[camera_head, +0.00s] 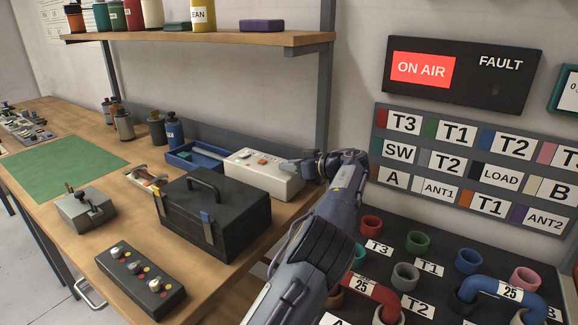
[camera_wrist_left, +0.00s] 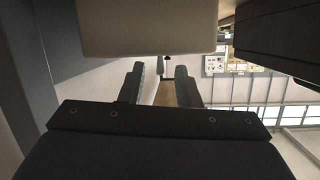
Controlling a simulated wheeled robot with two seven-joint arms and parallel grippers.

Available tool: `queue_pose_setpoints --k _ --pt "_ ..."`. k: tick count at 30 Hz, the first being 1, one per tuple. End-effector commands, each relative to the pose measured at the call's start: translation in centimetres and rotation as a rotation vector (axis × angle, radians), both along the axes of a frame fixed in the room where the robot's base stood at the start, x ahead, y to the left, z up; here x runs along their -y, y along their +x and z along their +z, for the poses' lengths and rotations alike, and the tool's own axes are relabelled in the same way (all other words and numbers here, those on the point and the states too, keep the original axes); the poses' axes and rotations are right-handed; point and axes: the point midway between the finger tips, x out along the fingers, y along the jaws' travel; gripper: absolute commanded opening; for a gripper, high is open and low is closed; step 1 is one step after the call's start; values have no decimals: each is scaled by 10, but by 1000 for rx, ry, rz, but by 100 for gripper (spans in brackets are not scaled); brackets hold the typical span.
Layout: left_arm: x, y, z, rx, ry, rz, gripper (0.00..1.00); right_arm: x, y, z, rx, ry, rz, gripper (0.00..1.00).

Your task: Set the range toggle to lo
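A white instrument box (camera_head: 262,174) with an orange button and small controls on top stands on the wooden bench. I take it to carry the range toggle, but its labels are too small to read. My left gripper (camera_head: 290,165) is at the box's right end, partly hiding it. In the left wrist view the pale box (camera_wrist_left: 148,28) fills the top. My two dark fingers (camera_wrist_left: 161,72) are apart below it. A small dark knob-like piece (camera_wrist_left: 166,60) shows at the box's edge, between the fingertips. I cannot tell whether they touch it. My right gripper is not in view.
A black case (camera_head: 212,222) stands close in front of the white box. A blue tray (camera_head: 194,158) lies behind it. A black control box (camera_head: 140,276) is at the bench front. A patch panel (camera_head: 440,262) with hoses is at right.

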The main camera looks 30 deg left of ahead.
Motion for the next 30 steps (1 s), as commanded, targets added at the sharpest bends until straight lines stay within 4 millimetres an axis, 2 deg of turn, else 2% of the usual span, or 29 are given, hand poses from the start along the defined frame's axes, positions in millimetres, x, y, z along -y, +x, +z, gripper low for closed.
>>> queue_pose_setpoints --k 6,12,30 --pt "38 -5 11 2 1 -5 30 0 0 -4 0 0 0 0" --pt "59 -9 19 1 1 -3 30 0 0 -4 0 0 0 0" --pt "64 -9 20 1 1 -2 30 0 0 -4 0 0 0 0"
